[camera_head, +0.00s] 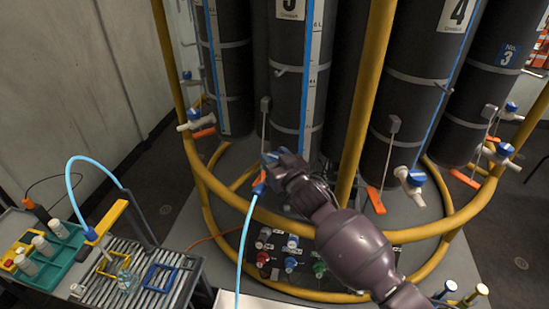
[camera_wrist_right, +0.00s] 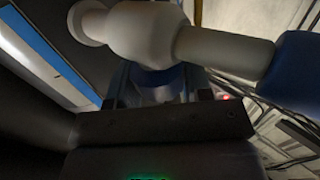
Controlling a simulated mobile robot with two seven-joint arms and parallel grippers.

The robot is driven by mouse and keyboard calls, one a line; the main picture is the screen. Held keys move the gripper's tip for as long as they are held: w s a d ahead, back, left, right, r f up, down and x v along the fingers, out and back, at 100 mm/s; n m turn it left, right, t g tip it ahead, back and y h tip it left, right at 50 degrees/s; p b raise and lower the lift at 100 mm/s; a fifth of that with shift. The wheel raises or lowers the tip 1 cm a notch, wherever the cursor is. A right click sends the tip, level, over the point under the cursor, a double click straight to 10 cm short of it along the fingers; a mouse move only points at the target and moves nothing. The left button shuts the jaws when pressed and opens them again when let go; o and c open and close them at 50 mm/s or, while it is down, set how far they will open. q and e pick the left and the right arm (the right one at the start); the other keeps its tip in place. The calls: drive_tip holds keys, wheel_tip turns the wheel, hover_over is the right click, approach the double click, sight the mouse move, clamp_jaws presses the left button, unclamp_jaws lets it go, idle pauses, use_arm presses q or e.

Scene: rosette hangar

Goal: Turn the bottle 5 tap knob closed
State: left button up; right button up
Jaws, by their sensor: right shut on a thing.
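Bottle 5 (camera_head: 289,70) is a tall black cylinder with a white label and a blue level strip, standing at the centre back of the head view. My right gripper (camera_head: 270,162) is at its lower front, where the tap is. The right wrist view shows the white tap body (camera_wrist_right: 150,35) close up, with a blue part (camera_wrist_right: 300,75) at its right end. The right gripper (camera_wrist_right: 162,88) is shut on the blue tap knob (camera_wrist_right: 160,76) below the tap body. The knob is mostly hidden, so its angle cannot be told. My left gripper is not in view.
A yellow ring rail (camera_head: 270,217) runs in front of the bottles. A light blue hose (camera_head: 244,245) hangs from the tap area. Neighbouring bottles have taps with blue knobs (camera_head: 415,178). A roller cart (camera_head: 125,275) with a green rack stands at the left.

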drive_tip(key=o, duration=0.9)
drive_tip(key=v, duration=1.1)
